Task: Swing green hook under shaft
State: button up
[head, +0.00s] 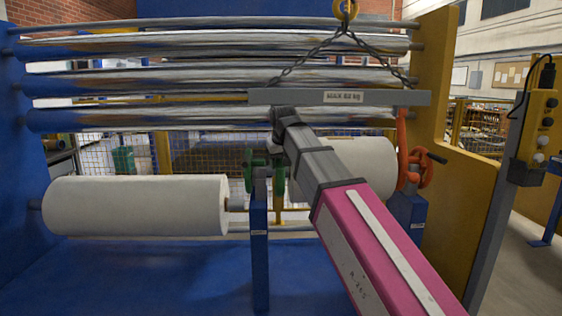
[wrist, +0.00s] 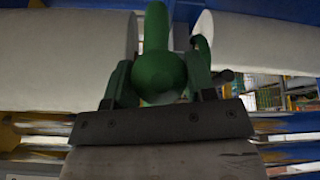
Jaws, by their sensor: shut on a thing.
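The green hook (head: 279,178) hangs below the left end of the grey lifting beam (head: 300,97), mostly hidden by my arm in the head view. In the wrist view the green hook (wrist: 158,72) stands between my fingers, and my gripper (wrist: 160,60) is shut on it. A shaft end (head: 236,203) sticks out of the left white roll (head: 135,206), close to the hook. I cannot tell whether the hook is under the shaft. The orange hook (head: 402,135) hangs from the beam's right end, beside an orange clamp (head: 415,170).
A second white roll (head: 358,166) lies behind my arm. Blue posts (head: 260,250) stand near the hook and on the right. Chains (head: 300,62) hold the beam from a yellow crane hook (head: 346,9). Shiny rollers (head: 180,75) span the frame above.

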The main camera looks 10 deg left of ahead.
aim_at(280, 177)
jog(key=w+f+t, duration=0.1)
jog(key=f, duration=0.1)
jog(key=w+f, duration=0.1)
jog(key=f, duration=0.1)
jog(key=w+f+t, duration=0.1)
jog(key=f, duration=0.1)
jog(key=shift+w+a+t+y, duration=0.25)
jog(key=shift+a+t+y, duration=0.05)
jog(key=shift+a, duration=0.1)
jog(key=x, duration=0.2)
jog(key=w+x, duration=0.1)
jog(key=x, duration=0.2)
jog(key=r+x, duration=0.1)
jog(key=x, duration=0.1)
jog(key=shift+w+a+f, duration=0.1)
jog(key=shift+w+a, duration=0.1)
jog(key=shift+w, duration=0.1)
jog(key=o, duration=1.2)
jog(key=shift+o, duration=0.2)
jog(key=v, duration=1)
jog(key=shift+s+d+r, duration=0.15)
jog(key=shift+r, duration=0.15)
